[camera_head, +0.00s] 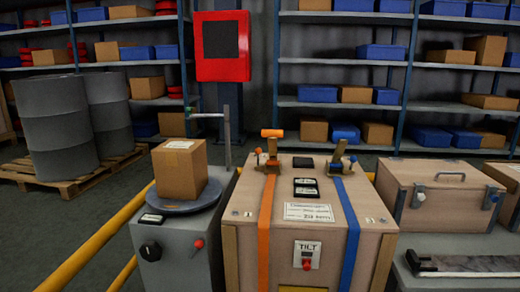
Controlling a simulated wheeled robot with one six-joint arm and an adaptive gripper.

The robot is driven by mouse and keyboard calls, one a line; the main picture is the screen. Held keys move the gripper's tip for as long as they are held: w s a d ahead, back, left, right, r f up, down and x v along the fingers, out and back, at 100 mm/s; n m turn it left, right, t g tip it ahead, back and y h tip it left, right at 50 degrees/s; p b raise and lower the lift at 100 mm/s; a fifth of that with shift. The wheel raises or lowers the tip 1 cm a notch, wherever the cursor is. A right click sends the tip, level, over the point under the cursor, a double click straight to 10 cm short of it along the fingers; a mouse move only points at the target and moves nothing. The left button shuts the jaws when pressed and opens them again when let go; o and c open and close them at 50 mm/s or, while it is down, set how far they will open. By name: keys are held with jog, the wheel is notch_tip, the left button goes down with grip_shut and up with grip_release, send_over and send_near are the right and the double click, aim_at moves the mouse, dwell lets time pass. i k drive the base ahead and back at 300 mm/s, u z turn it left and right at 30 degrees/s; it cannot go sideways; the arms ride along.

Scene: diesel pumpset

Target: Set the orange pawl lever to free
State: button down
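The orange lever handle (272,133) stands up from a ratchet (268,160) on top of a wooden crate (308,240). An orange strap (266,215) runs from that ratchet over the crate's front edge. A second ratchet (339,157) with a blue handle (345,136) sits to the right on a blue strap (350,215). The orange handle looks upright. The small pawl parts are too small to tell their setting. My gripper is not in view.
Left of the crate, a cardboard box (180,170) sits on a round plate on a grey cabinet (180,258), with a thin post (227,138) behind it. A latched wooden case (440,192) stands right. A yellow rail (90,250) runs at lower left.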

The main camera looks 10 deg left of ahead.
aim_at(258, 151)
jog(key=k, duration=1.2)
jog(key=u, duration=1.1)
jog(key=i, duration=1.75)
jog(key=z, duration=1)
